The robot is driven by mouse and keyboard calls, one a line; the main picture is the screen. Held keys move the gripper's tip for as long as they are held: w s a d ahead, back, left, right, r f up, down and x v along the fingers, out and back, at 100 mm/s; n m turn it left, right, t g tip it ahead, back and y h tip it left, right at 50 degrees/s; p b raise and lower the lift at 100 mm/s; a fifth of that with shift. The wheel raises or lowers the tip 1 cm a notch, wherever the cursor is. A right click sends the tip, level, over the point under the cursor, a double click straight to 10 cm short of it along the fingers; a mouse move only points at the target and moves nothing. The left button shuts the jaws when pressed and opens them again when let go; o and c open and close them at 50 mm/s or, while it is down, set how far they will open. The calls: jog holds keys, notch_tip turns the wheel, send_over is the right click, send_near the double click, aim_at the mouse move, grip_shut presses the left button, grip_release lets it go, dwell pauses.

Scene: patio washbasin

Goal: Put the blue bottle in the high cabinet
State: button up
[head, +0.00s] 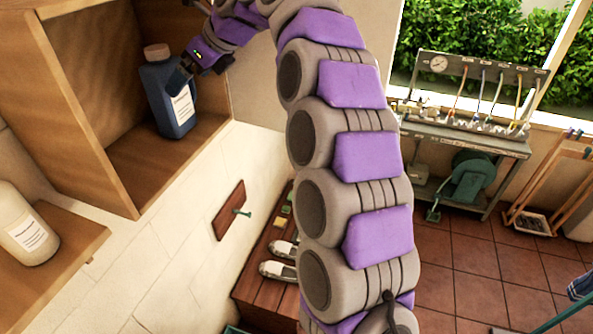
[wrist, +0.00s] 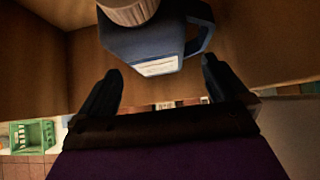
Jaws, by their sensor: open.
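The blue bottle (head: 167,97) stands upright inside the open wooden high cabinet (head: 108,171), near its front right edge. It has a tan cap and a white label. In the wrist view the bottle (wrist: 150,43) shows just beyond my fingertips, with its handle at the right. My gripper (head: 186,80) is at the bottle's right side in the head view. In the wrist view my gripper (wrist: 160,78) has its two fingers spread apart with nothing between them. Whether a finger touches the bottle cannot be told.
A cream bottle (head: 27,226) stands on a lower wooden shelf (head: 75,245) at the left. A wooden plaque with a hook (head: 230,211) is on the wall below the cabinet. A metal workbench (head: 470,140) with gauges stands at the back right. A green crate (wrist: 33,136) shows below.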

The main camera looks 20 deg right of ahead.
jog(key=s+d+f+n+g+h, duration=0.2)
jog(key=s+d+f+n, duration=0.2)
jog(key=s+f+n, duration=0.4)
jog(key=s+d+f+n+g+h, duration=0.2)
jog(key=s+f+n, duration=0.7)
jog(key=s, duration=1.4)
jog(key=s+d+f+n+g+h, duration=0.3)
jog(key=s+d+f+n, duration=0.3)
jog(key=s, duration=1)
notch_tip(320, 180, down, 4)
jog(key=n, duration=0.2)
jog(key=shift+d+n, duration=0.25)
jog(key=shift+n, duration=0.05)
jog(key=shift+s, duration=0.1)
notch_tip(320, 180, down, 26)
jog(key=b, duration=2.6)
jog(key=shift+f, duration=0.2)
